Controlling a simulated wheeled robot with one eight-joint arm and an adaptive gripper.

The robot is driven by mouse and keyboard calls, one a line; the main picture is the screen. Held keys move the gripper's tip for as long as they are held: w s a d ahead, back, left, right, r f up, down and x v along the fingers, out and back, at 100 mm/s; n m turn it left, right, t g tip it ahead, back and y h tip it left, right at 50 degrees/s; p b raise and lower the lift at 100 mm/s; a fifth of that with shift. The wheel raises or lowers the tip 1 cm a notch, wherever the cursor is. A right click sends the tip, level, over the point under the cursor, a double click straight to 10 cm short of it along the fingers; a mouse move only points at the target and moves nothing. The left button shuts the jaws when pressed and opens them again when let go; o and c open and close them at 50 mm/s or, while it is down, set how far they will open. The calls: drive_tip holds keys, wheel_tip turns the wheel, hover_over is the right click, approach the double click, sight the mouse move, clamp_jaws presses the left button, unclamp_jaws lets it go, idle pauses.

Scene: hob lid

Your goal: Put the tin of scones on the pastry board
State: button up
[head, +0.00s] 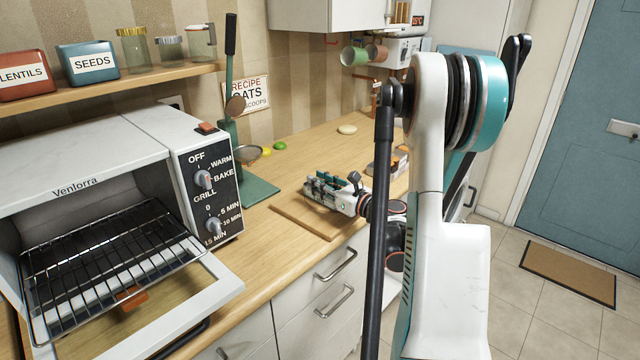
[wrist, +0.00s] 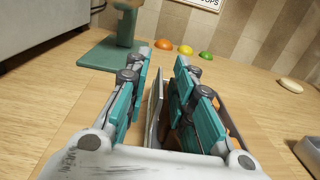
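My gripper (head: 325,188) is low over the wooden pastry board (head: 292,222) at the front of the counter. In the wrist view its two teal-padded fingers (wrist: 163,68) stand apart. The scone tin (wrist: 154,112) is below and between them. One thin grey wall of the tin stands in the gap, and the right finger is over the tin's dark brown inside. A gap shows between the left finger and that wall. The tin's far right side is partly behind the right finger. In the head view I cannot make out the tin apart from the fingers.
A toaster oven (head: 90,170) with its door down fills the left. Small coloured round items (head: 279,146) and a pale disc (head: 347,129) lie farther back. A grey-edged object (wrist: 311,150) is at right.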

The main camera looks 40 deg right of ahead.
drive_tip(key=shift+r, duration=0.1)
drive_tip(key=shift+s, duration=0.35)
drive_tip(key=s, duration=0.3)
drive_tip(key=s+p, duration=0.1)
drive_tip(key=s, duration=0.3)
drive_tip(key=s+d+p, duration=0.1)
drive_tip(key=s, duration=0.2)
drive_tip(key=shift+s, duration=0.65)
drive_tip(key=shift+c, duration=0.2)
idle(0.4)
